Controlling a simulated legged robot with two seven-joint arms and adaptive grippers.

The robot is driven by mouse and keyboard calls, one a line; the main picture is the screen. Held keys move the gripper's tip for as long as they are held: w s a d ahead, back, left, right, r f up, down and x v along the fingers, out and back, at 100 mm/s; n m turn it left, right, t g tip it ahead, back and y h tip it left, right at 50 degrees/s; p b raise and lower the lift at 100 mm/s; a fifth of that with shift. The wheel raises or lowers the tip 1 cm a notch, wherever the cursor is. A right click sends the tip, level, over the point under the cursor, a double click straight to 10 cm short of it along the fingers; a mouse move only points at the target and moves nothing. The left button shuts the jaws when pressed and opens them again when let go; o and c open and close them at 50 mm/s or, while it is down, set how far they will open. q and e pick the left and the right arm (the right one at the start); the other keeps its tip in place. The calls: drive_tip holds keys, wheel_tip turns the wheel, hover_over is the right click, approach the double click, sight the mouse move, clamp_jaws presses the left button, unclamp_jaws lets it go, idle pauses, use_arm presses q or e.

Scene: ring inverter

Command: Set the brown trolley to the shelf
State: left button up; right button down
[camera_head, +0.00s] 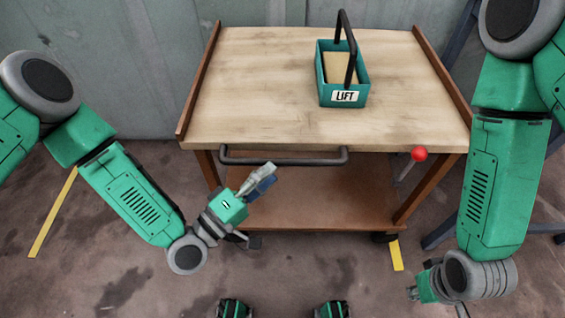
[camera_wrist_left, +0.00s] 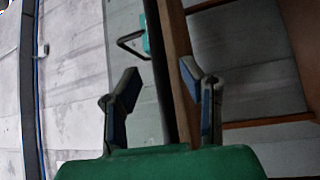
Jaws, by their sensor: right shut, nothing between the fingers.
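The brown trolley (camera_head: 245,115) stands in front of me, with a pale wooden top, brown side rails and a brown lower deck (camera_head: 305,195). A dark handle bar (camera_head: 300,160) runs along its near edge, and a red-knobbed lever (camera_head: 419,154) stands at the near right. My left gripper (camera_head: 262,178) is just below and in front of the bar's left half. In the left wrist view its fingers (camera_wrist_left: 160,80) are apart, with a dark bar showing between and beyond them; contact cannot be told. My right gripper (camera_head: 414,293) is low at the right, shut and empty, away from the trolley.
A teal box labelled LIFT (camera_head: 343,97) with a dark handle stands on the trolley top. Dark blue frame legs (camera_head: 443,232), perhaps of a shelf, show at the right. Yellow strips (camera_head: 397,255) mark the floor. A grey wall (camera_head: 165,60) stands behind.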

sight(284, 165)
use_arm(q)
drive_tip(key=x, duration=0.4)
drive_tip(key=shift+d+b, duration=0.15)
drive_tip(key=shift+b, duration=0.15)
drive_tip(key=shift+w, duration=0.2)
drive_tip(key=shift+d, duration=0.1)
clamp_jaws()
